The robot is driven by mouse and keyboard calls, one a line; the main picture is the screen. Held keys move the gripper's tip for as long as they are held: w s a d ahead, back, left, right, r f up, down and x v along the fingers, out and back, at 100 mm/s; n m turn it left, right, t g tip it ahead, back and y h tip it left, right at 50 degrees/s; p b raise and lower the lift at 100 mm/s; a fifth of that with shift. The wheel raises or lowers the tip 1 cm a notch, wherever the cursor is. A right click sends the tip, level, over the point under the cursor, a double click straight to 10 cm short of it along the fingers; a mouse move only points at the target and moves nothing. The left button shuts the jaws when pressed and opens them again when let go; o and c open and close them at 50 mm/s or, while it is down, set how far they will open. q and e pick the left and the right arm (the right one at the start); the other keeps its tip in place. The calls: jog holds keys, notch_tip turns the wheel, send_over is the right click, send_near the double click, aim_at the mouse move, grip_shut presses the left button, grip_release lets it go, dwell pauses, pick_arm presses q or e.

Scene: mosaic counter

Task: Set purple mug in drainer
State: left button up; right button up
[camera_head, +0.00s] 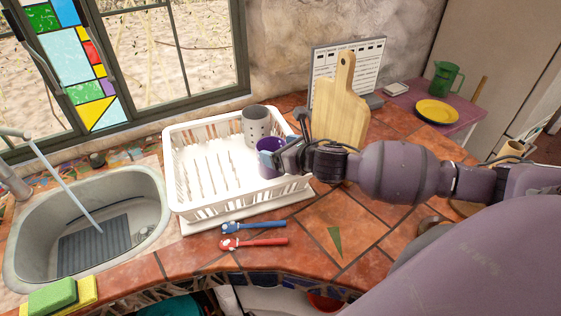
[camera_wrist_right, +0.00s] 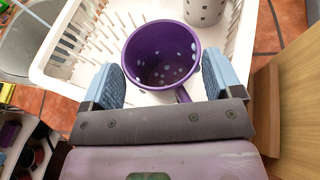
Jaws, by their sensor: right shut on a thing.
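The purple mug (camera_head: 269,171) is inside the right part of the white drainer (camera_head: 215,210), in front of a grey spotted cup. In the right wrist view the purple mug (camera_wrist_right: 160,62) has light dots and its open mouth faces the camera. My right gripper (camera_head: 281,152) is shut on the mug, with a blue-padded finger on each side of it in the wrist view (camera_wrist_right: 163,82). The mug's base is hidden, so I cannot tell whether it touches the drainer floor. My left gripper is not in view.
The grey spotted cup (camera_head: 255,125) stands in the drainer's back right corner. A wooden cutting board (camera_head: 343,105) is upright to the right. The sink (camera_head: 90,225) is left. Blue (camera_head: 255,226) and red (camera_head: 255,242) utensils lie in front. The drainer's left half is empty.

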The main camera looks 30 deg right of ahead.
aim_at(280, 176)
jog(key=shift+f, duration=2.05)
jog(key=shift+f, duration=0.15)
jog(key=o, duration=1.2)
jog(key=shift+b+v, duration=0.4)
jog(key=shift+v, duration=5.65)
